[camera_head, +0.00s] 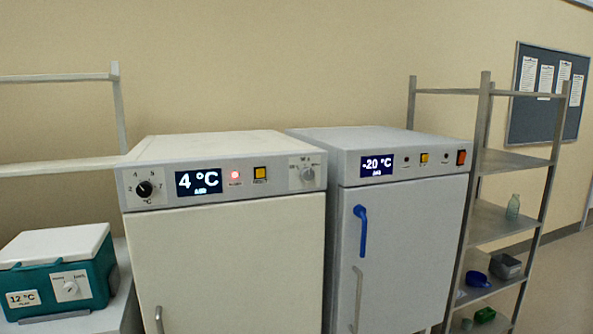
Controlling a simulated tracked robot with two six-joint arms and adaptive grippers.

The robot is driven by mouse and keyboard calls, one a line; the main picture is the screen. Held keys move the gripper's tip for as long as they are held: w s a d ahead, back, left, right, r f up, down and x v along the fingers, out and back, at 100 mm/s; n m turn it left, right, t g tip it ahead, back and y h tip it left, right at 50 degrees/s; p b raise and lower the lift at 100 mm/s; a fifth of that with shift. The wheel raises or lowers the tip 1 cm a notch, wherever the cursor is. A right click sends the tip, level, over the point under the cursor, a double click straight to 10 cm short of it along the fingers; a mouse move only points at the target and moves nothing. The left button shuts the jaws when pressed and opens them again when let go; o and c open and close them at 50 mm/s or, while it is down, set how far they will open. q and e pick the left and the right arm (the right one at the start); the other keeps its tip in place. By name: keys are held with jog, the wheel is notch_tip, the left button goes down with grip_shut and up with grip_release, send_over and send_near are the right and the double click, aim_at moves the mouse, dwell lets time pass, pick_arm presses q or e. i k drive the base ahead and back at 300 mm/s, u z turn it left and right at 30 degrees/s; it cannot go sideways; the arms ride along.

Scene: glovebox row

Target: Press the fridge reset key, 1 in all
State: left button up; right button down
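A cream-white fridge (225,250) stands at the centre, its door shut, its display (198,182) reading 4 °C. On its top panel, right of the display, a red lamp (235,175) is lit. Right of the lamp is a square yellow key (260,173) with a small label below, too small to read surely. A black dial (144,189) is at the panel's left and a grey knob (307,173) at its right. Neither of my grippers is in view.
A grey freezer (400,250) reading -20 °C stands close on the right, with a blue handle, its own yellow key (424,158) and an orange switch (461,157). A teal cooler box (58,270) is at left. A metal shelf rack (510,162) with small items stands at right.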

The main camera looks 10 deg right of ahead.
aim_at(261, 172)
jog(key=i, duration=0.95)
jog(key=u, duration=0.75)
